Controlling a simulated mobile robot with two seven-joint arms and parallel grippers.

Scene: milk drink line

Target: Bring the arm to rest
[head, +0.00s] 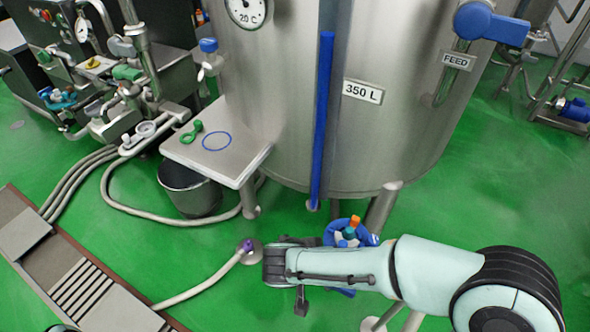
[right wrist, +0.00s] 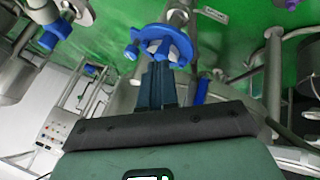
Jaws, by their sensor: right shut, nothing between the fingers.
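My right arm (head: 435,268) comes in from the lower right of the head view and reaches left across the floor in front of the tank. Its far end is a dark joint, and I cannot make out the fingers there. In the right wrist view my right gripper (right wrist: 160,68) is shut and empty, its dark fingers pointing up the picture. A blue handwheel (right wrist: 165,42) shows just beyond the fingertips; I cannot tell whether they touch. My left gripper is not in view.
The steel tank (head: 275,130) stands behind the arm. A small steel shelf (head: 238,172) on its left holds a green part (head: 191,132), with a bucket (head: 190,190) below. A hose (head: 205,285) ends near the arm's far end. Green floor is open at right.

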